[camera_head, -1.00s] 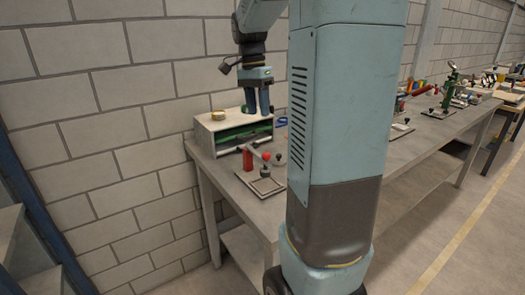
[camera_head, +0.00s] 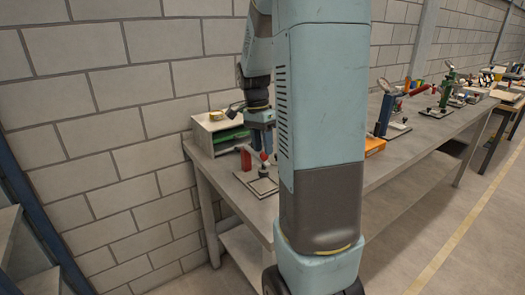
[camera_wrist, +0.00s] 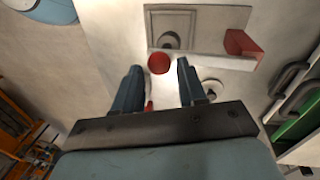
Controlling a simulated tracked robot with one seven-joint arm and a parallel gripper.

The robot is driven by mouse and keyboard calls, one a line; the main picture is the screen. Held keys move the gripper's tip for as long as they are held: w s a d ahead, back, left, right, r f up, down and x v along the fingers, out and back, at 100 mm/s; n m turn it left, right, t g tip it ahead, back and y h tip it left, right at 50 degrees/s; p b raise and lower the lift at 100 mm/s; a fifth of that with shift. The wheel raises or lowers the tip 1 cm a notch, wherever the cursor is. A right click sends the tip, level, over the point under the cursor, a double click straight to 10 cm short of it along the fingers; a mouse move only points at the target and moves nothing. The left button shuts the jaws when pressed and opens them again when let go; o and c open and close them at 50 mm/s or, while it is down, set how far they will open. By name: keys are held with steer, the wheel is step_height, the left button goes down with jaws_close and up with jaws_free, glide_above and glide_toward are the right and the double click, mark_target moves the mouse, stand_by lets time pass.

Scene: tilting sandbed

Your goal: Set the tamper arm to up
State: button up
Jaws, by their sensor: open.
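The tamper is a device with a red post (camera_head: 246,159) on a flat base plate (camera_head: 262,188). A pale lever arm runs from the post to a red ball knob (camera_head: 264,156), and looks low and near level. In the wrist view the red post (camera_wrist: 241,43), the knob (camera_wrist: 159,63) and the square frame on the plate (camera_wrist: 185,13) show from above. My gripper (camera_head: 263,144) is above the knob end, pointing down. In the wrist view my gripper (camera_wrist: 158,68) is open, with the knob appearing between its fingertips. I cannot tell the height gap.
A shelf box (camera_head: 213,132) with green inside stands at the bench's back left, a yellow round item (camera_head: 216,115) on top. A grey round object (camera_wrist: 213,88) lies near the right finger. An orange box (camera_head: 374,146) and other devices stand farther right along the bench.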

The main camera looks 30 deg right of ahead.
steer(key=shift+s+f, duration=0.15)
steer(key=shift+f, duration=0.8)
steer(key=shift+c, duration=0.5)
jaws_close()
steer(key=shift+a, duration=0.2)
steer(key=shift+r, duration=0.1)
